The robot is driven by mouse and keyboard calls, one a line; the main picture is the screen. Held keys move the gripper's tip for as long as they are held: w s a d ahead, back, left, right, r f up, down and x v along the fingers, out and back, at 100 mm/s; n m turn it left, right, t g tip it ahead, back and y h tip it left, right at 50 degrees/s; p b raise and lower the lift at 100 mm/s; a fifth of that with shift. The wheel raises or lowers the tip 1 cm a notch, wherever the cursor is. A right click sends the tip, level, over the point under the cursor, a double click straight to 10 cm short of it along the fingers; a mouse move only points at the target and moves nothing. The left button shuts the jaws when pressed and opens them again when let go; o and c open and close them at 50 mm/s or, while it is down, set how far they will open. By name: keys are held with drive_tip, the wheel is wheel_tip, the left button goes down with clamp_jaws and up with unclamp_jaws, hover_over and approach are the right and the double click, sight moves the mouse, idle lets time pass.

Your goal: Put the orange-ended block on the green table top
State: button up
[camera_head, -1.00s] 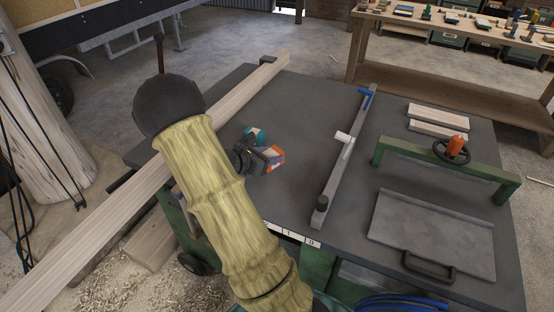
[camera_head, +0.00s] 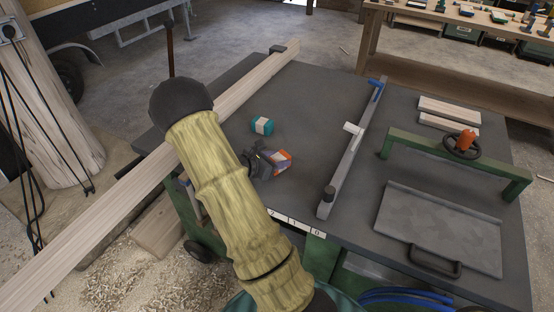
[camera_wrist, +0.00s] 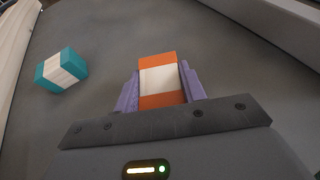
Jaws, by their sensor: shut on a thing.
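The orange-ended block (camera_head: 283,156) has a white middle band and orange ends. My gripper (camera_head: 270,160) is shut on it, with the purple fingers at its two sides. In the wrist view the held block (camera_wrist: 158,80) sits between the fingers (camera_wrist: 160,92). The block is over the near part of the dark grey top (camera_head: 310,105) of a green-framed machine table. I cannot tell whether it touches that surface. A teal-ended block (camera_head: 262,126) with a white band lies on the same top, apart from my gripper; it also shows in the wrist view (camera_wrist: 62,70).
A long wooden plank (camera_head: 240,93) lies along the table's left side. A grey fence bar (camera_head: 345,165) crosses the top right of the block. Beyond it are a green bridge guard (camera_head: 480,172) and a grey plate (camera_head: 440,225). The top between plank and fence is mostly clear.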

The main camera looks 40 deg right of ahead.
drive_tip(key=shift+f, duration=0.2)
drive_tip(key=o, duration=1)
drive_tip(key=shift+w, duration=0.15)
drive_tip(key=shift+c, duration=0.2)
drive_tip(key=shift+s+d+r, duration=0.1)
drive_tip(key=shift+s+d, duration=0.1)
drive_tip(key=shift+s, duration=0.05)
drive_tip(key=shift+w+a+r, duration=0.2)
drive_tip(key=shift+a, duration=0.4)
drive_tip(key=v, duration=1.1)
drive_tip(key=shift+s+r, duration=0.1)
drive_tip(key=shift+r, duration=0.05)
